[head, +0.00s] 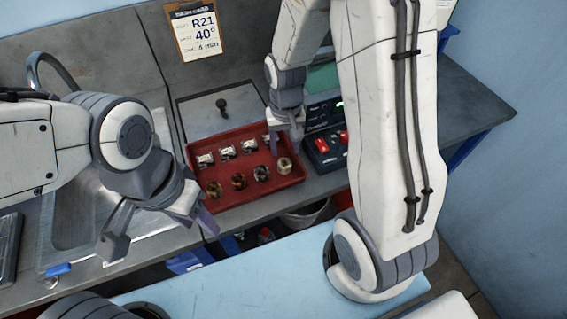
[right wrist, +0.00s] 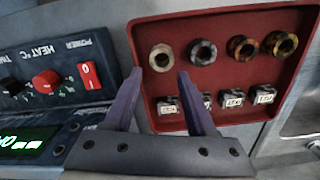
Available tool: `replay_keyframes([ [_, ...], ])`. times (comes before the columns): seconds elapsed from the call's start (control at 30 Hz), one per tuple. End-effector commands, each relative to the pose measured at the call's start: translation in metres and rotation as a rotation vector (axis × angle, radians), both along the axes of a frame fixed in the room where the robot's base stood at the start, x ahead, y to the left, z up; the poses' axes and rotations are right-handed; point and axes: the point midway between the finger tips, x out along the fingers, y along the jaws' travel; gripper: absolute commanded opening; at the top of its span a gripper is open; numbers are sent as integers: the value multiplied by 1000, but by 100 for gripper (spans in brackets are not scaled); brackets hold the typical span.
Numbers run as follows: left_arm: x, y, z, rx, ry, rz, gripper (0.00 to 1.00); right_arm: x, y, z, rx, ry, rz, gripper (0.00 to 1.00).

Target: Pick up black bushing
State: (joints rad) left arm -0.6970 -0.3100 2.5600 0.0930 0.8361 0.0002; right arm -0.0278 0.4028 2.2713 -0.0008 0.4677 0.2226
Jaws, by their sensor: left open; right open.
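The black bushing (head: 261,174) stands in the red tray (head: 258,196), second from the right in the front row. It also shows in the right wrist view (right wrist: 202,52), just beyond and right of my right gripper (right wrist: 160,76). That gripper is open and empty, its fingers pointing at the tray. The cream bushing (right wrist: 161,57) lies straight ahead of the gap between its fingertips, and nothing is gripped. In the head view my right gripper (head: 287,146) hangs over the tray's right part. My left gripper (head: 160,228) is open and empty, left of the tray and near the bench's front edge.
An amber bushing (right wrist: 242,48) and a copper-coloured bushing (right wrist: 280,43) share the row. Several labelled blocks (head: 227,152) form the other row. A heater control box (head: 326,148) with red switches stands close right of the tray. A metal sink (head: 75,218) is at left.

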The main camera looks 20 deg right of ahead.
Motion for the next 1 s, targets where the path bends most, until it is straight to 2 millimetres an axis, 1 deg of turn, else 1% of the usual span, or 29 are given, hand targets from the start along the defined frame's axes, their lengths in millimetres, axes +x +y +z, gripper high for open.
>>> replay_keyframes([
  [0.03, 0, 0, 1, 0, 0, 0, 50, -1, 1, -6, 0, 4, 1, 56],
  [0.27, 0, 0, 6, 0, 0, 0, 50, -2, 3, -22, 0, 6, 4, 56],
  [0.4, 0, 0, 13, 0, 0, 1, 50, -4, 4, -42, 0, 6, 5, 56],
  [0.53, 0, 0, 13, 0, 0, 1, 50, -3, 4, -58, 1, 3, 4, 56],
  [0.63, 0, 0, 14, 0, 0, 1, 50, -3, 4, -64, 0, 2, 4, 56],
  [0.87, 0, 0, 13, 0, 0, 1, 50, -2, 4, -64, 1, -1, 4, 56],
  [0.9, 0, 0, 13, 0, 0, 1, 50, -2, 4, -64, 1, -1, 4, 41],
  [0.97, 0, 0, 13, 0, 0, 1, 50, -2, 4, -64, 1, -1, 4, 18],
  [1.0, 0, 0, 13, 0, 0, 1, 50, -2, 4, -64, 1, 0, 4, 3],
])
